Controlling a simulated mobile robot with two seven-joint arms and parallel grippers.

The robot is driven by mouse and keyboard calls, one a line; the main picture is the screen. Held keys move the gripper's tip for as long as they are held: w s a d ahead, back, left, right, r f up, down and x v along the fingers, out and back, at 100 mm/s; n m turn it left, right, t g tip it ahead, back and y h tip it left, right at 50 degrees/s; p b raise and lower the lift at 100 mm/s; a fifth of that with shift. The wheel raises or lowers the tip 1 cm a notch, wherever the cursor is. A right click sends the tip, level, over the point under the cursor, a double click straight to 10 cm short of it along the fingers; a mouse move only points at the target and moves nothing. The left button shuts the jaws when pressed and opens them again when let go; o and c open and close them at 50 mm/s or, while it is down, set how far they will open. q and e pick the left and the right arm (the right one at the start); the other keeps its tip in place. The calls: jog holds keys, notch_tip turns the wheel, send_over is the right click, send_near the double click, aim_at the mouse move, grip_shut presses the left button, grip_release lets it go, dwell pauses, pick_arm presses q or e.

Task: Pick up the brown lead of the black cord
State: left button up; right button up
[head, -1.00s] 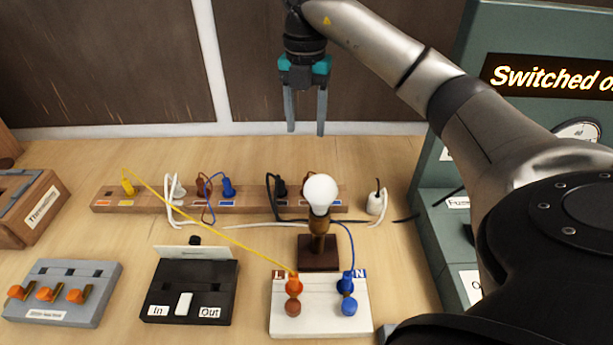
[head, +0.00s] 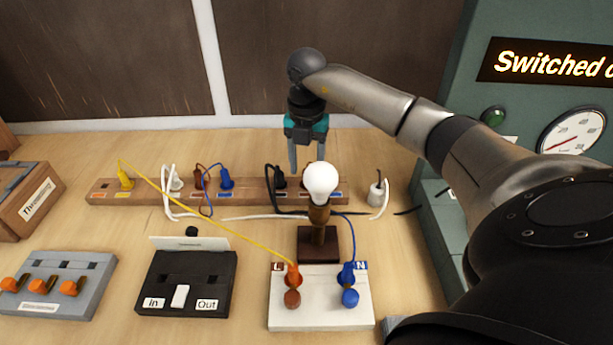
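The wooden rack (head: 105,198) at the back of the table holds several coloured lead ends. The black cord (head: 271,197) comes down beside a black lead end (head: 280,178) in the right half of the rack. A brown lead end (head: 305,182) stands just right of it, mostly hidden behind the white bulb. My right gripper (head: 306,162) points down above this part of the rack, with its fingers apart and nothing seen between them. The right fingertip is close to or behind the bulb's top in the picture. My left gripper is out of view.
The lamp (head: 321,181) stands in front of the rack, near my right gripper. A yellow lead (head: 220,235) runs across to the white terminal block (head: 320,315). A black In/Out box (head: 215,270) and grey switch box (head: 85,275) stand left. A green panel (head: 440,220) stands right.

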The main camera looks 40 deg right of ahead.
jog(key=shift+f, duration=0.4)
grip_shut()
